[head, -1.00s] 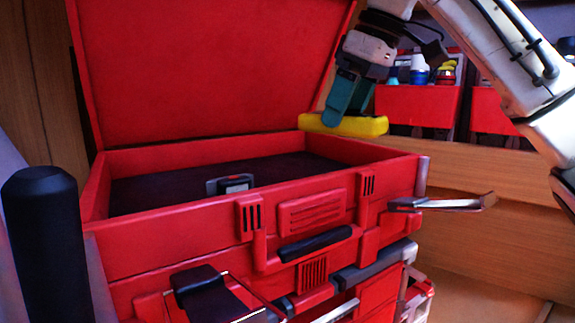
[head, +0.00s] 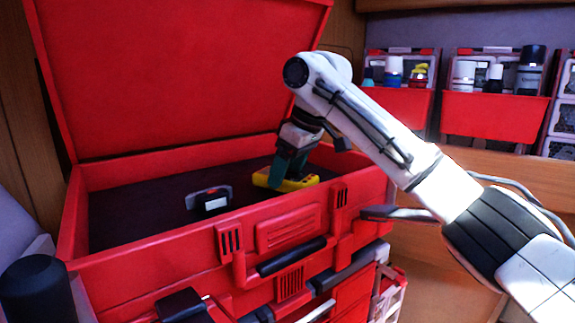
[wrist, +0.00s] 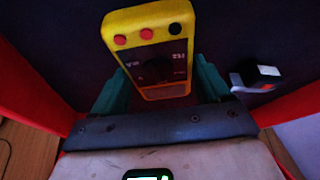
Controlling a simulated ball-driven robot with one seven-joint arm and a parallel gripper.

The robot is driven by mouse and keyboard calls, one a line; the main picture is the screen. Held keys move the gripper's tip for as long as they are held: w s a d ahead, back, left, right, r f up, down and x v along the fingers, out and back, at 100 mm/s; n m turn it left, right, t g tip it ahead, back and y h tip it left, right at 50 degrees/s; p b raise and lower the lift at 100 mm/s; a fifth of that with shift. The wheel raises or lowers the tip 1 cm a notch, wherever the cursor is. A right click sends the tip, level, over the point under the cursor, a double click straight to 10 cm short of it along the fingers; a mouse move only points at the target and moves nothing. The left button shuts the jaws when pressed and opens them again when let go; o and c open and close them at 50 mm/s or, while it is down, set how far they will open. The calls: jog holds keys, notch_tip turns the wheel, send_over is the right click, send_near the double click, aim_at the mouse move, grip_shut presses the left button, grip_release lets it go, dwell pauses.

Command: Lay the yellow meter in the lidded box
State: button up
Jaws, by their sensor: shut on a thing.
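The yellow meter (head: 297,182) is inside the open red box (head: 150,250), at the right of its dark floor. In the wrist view the meter (wrist: 122,24) shows its dark face, a dial and red and black sockets. My gripper (head: 285,172) has its green fingers closed on the meter's two sides. The wrist view shows a finger on each side of it (wrist: 160,85). The meter looks low, near the dark floor; I cannot tell whether it touches. The red lid (head: 185,75) stands raised at the back.
A small grey and black device with a light panel (head: 209,201) lies on the box floor, left of the meter. Red bins (head: 495,118) with bottles stand on the shelf at right. The left part of the box floor is clear.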

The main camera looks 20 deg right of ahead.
jog(key=shift+a+f, duration=0.1)
jog(key=shift+f, duration=0.1)
jog(key=shift+f, duration=0.1)
jog(key=o, duration=1.1)
jog(key=shift+o, duration=0.2)
jog(key=b+v, duration=0.3)
jog(key=v, duration=0.9)
